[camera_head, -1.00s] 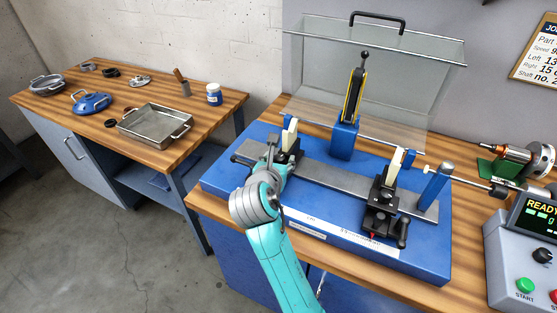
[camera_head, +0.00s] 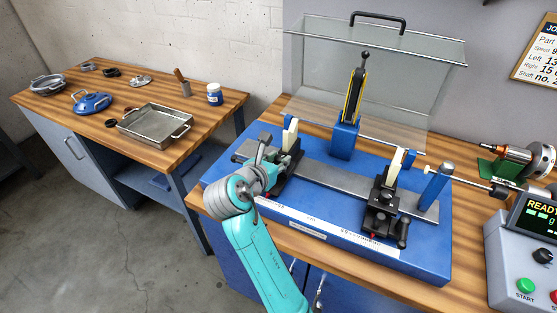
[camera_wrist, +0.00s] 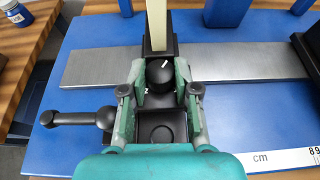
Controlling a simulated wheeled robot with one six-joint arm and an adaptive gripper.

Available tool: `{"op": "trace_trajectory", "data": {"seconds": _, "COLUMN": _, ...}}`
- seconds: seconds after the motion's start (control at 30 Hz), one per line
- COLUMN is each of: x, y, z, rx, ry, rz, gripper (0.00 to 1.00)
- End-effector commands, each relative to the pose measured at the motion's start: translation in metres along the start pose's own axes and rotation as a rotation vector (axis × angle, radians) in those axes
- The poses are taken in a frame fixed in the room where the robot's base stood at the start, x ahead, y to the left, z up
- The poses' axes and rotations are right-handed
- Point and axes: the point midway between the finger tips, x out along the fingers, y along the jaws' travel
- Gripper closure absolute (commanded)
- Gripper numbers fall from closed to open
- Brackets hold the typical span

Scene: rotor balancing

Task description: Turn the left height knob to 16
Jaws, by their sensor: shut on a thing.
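The left height knob (camera_wrist: 159,74) is a round black knob with a short white mark, on the black left support below its cream upright (camera_wrist: 157,22). The mark points to the upper right in the wrist view. I cannot read any numbers around it. My gripper (camera_wrist: 160,82) is shut on the knob, one finger on each side. In the head view my gripper (camera_head: 270,166) is at the left support (camera_head: 289,157) and hides the knob there. The left support's cream upright (camera_head: 290,132) shows behind it.
A black lever (camera_wrist: 78,118) sticks out left of the left support. The right support (camera_head: 384,198) stands on the same grey rail (camera_head: 330,180) of the blue base (camera_head: 330,228). A clear guard (camera_head: 420,80) stands behind. The control box (camera_head: 505,260) is at the right.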

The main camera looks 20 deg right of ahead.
Motion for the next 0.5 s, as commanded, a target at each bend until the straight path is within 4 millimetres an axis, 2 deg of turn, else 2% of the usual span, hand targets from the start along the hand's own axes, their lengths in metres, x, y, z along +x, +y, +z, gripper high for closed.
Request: {"op": "trace_trajectory", "data": {"seconds": 0.5, "x": 0.0006, "y": 0.0056, "z": 0.0011, "rx": 0.133, "ry": 0.000, "rz": -0.321, "gripper": 1.00}}
